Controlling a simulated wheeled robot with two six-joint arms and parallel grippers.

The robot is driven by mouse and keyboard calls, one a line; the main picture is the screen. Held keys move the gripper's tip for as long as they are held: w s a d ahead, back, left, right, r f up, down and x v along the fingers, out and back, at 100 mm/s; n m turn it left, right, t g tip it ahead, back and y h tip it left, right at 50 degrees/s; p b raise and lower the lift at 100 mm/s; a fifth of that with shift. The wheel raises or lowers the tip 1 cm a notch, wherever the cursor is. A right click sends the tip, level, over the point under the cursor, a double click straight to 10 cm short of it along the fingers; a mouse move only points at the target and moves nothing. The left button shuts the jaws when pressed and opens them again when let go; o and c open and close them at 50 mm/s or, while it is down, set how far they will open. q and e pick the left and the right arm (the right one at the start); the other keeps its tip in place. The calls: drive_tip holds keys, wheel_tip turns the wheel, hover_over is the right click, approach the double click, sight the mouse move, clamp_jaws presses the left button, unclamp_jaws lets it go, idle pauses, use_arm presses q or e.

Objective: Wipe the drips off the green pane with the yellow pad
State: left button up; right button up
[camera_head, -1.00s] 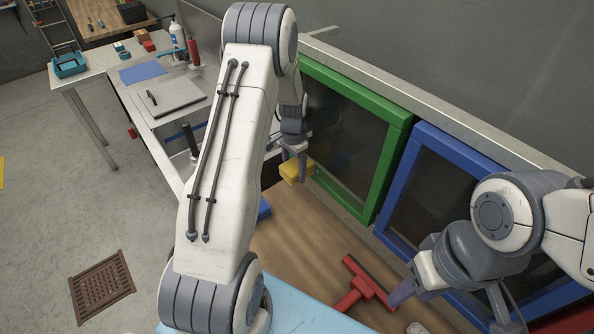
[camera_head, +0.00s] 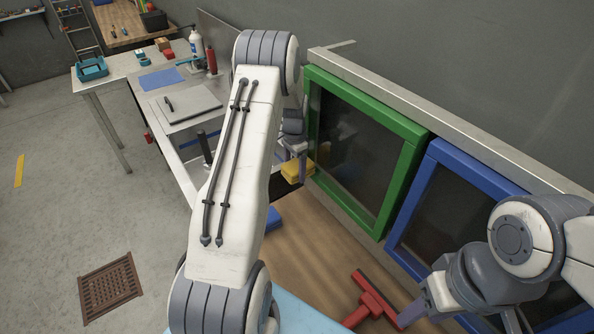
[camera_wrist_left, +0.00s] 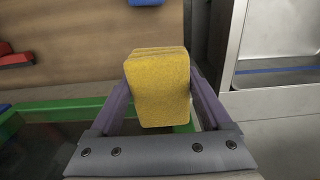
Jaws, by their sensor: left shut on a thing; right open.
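The yellow pad (camera_head: 296,172) is held in my left gripper (camera_head: 293,160) at the lower left edge of the green pane (camera_head: 350,150). In the left wrist view the pad (camera_wrist_left: 160,85) sits between both fingers, and part of the green frame (camera_wrist_left: 60,106) shows below and left of it. I cannot tell whether the pad touches the pane. The glass is dark, and I cannot make out drips on it. My left arm covers the area left of the pane. My right gripper (camera_head: 405,318) is open, low beside the red squeegee (camera_head: 370,298).
A blue-framed pane (camera_head: 455,215) stands right of the green one, behind my right arm. A blue object (camera_head: 273,219) lies on the wooden surface (camera_head: 310,245), partly behind my left arm. A metal table (camera_head: 185,105) with bottles and tools stands at the back left.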

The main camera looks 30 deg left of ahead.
use_arm(q)
drive_tip(key=s+a, duration=0.2)
drive_tip(key=s, duration=0.4)
drive_tip(key=shift+s+a, duration=0.25)
drive_tip(key=shift+a, duration=0.1)
idle(1.0)
